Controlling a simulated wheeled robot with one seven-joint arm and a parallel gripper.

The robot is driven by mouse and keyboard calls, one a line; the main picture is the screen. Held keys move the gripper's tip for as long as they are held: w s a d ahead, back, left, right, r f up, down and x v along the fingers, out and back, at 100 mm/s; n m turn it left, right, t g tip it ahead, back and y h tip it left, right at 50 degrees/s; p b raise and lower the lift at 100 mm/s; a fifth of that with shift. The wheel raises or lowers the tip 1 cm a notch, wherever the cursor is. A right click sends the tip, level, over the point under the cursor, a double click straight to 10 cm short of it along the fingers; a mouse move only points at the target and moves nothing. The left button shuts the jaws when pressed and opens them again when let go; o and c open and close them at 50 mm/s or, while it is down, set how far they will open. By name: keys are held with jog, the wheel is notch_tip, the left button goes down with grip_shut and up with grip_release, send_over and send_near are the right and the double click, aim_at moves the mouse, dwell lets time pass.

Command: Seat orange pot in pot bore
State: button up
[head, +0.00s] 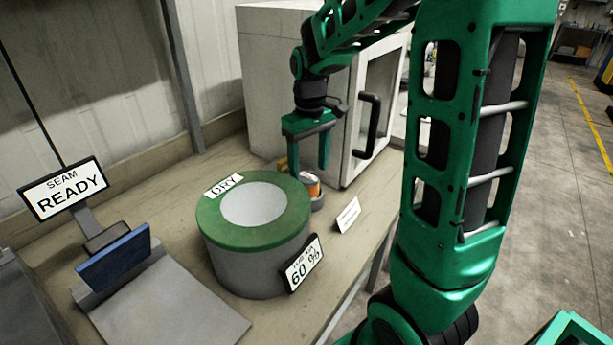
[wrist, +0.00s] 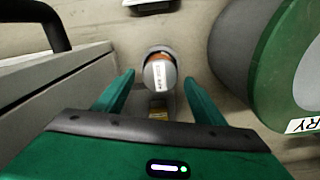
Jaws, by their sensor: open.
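The orange pot (head: 312,187) is a small cylinder with an orange band and a pale part, between the green-topped drum and the white cabinet. In the wrist view the pot (wrist: 160,72) shows a grey labelled end and its orange side. My gripper (head: 308,150) is open just above and behind the pot. In the wrist view the fingers (wrist: 159,78) stand either side of the pot, with a gap on each side. A grey round piece (head: 317,202) shows at the pot's foot. I cannot tell whether it is the pot bore.
The green-topped drum (head: 209,227) marked DRY stands close by. The white cabinet (head: 265,75) with a dark handle (head: 367,125) is beside my gripper. A small white card (head: 348,214) stands near the bench edge. A READY sign (head: 64,188) is at the left.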

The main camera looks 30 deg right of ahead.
notch_tip(320, 180, up, 8)
jog(key=s+d+f+m, duration=0.1)
jog(key=s+f+m, duration=0.1)
jog(key=s, duration=0.6)
jog(key=s+d+f+m, duration=0.1)
jog(key=s+f+m, duration=0.1)
jog(key=s, duration=0.7)
jog(key=s+d+f+m, duration=0.1)
jog(key=s+f+m, duration=0.2)
jog(key=s, duration=0.6)
jog(key=shift+d+m, duration=0.35)
jog(key=shift+m, duration=0.05)
jog(key=shift+f, duration=0.1)
jog(key=shift+w+f, duration=0.25)
jog(key=shift+w, duration=0.35)
